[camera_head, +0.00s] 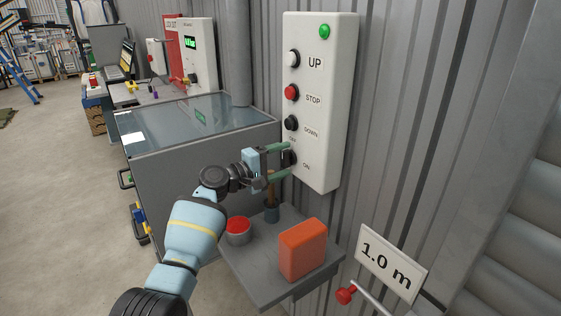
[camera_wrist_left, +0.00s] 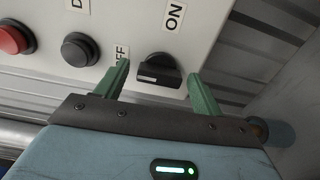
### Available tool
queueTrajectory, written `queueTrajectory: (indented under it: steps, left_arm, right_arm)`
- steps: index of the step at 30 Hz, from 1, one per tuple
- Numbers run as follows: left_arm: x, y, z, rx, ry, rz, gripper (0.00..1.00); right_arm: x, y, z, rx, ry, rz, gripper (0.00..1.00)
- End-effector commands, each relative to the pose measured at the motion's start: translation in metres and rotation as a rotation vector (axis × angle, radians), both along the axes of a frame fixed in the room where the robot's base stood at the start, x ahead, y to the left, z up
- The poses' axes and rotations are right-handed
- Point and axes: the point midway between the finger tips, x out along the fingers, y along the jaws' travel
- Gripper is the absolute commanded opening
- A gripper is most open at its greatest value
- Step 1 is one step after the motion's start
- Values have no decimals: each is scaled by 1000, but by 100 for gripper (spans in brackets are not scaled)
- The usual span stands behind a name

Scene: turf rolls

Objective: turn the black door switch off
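The black door switch (camera_wrist_left: 158,70) is a rotary knob at the lower end of a white control panel (camera_head: 322,80). An OFF label lies on one side of it and an ON label (camera_wrist_left: 174,17) on the other. A pale line shows on the knob's near edge; I cannot tell for sure which label it points to. My left gripper (camera_head: 290,160) is open, its two green fingers level with the switch. In the left wrist view the fingers (camera_wrist_left: 160,88) stand on either side of the knob, with gaps to it. My right gripper is not in view.
The panel also has UP, STOP (camera_head: 291,92) and DOWN (camera_head: 291,122) buttons and a lit green lamp (camera_head: 324,31). A grey cabinet (camera_head: 190,180) stands left.

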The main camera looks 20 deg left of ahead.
Motion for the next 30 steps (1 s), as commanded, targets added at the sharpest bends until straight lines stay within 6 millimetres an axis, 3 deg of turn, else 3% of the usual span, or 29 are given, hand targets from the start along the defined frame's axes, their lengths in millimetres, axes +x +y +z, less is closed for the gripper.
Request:
queueTrajectory:
  steps: [11,24,30]
  left_arm:
    - [-3,3,0,2,-2,1,69]
    - [-49,39,0,3,-2,2,69]
    - [-61,47,0,2,-2,1,69]
  right_arm:
    - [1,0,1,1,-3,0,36]
    - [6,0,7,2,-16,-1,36]
    - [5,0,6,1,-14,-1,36]
